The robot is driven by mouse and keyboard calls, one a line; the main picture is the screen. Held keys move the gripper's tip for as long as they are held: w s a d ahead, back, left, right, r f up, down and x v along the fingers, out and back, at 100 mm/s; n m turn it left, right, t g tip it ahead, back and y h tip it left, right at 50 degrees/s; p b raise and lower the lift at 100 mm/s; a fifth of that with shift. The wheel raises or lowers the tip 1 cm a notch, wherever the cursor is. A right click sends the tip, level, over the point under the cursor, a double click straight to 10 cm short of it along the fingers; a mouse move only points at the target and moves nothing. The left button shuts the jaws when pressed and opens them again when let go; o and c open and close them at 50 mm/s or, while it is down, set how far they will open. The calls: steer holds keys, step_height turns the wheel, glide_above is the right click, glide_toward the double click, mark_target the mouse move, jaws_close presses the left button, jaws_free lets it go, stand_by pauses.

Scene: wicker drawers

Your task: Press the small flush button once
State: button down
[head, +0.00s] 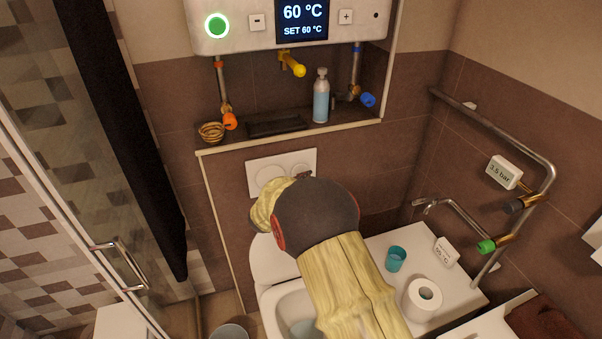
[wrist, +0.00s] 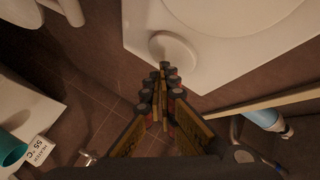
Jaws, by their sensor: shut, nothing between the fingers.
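The white flush plate (head: 256,162) is on the brown tiled wall above the toilet. In the head view my arm covers its lower part. In the wrist view the plate (wrist: 145,28) fills the upper right. The small round flush button (wrist: 174,50) stands out near the plate's lower corner, and part of a larger round button (wrist: 225,12) shows beyond it. My gripper (wrist: 163,72) is shut and empty, its dark fingertips right at the small button's lower edge. I cannot tell whether they touch. In the head view the fingers are mostly hidden by my arm.
A ledge (head: 345,130) above the plate holds a bottle (head: 321,98) and a woven bowl (head: 211,132). The toilet (head: 270,262) is below. A teal cup (head: 396,259) and paper roll (head: 423,298) stand right of my arm. Pipes (head: 500,130) run along the right wall.

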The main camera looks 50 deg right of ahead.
stand_by(0.4)
steer(key=shift+w+d, duration=0.25)
steer(key=shift+w, duration=0.1)
steer(key=shift+w+d, duration=0.1)
steer(key=shift+w, duration=0.1)
stand_by(0.6)
steer(key=shift+s+a, duration=0.35)
steer(key=shift+s, duration=0.25)
steer(key=shift+s+a+p, duration=0.15)
steer(key=shift+s+a, duration=0.35)
steer(key=shift+s, duration=0.35)
steer(key=shift+s+a+p, duration=0.1)
steer(key=shift+s+a, duration=0.35)
steer(key=shift+s, duration=0.45)
steer(key=shift+s+a+p, duration=0.15)
steer(key=shift+s+a, duration=0.35)
steer(key=shift+s, duration=0.35)
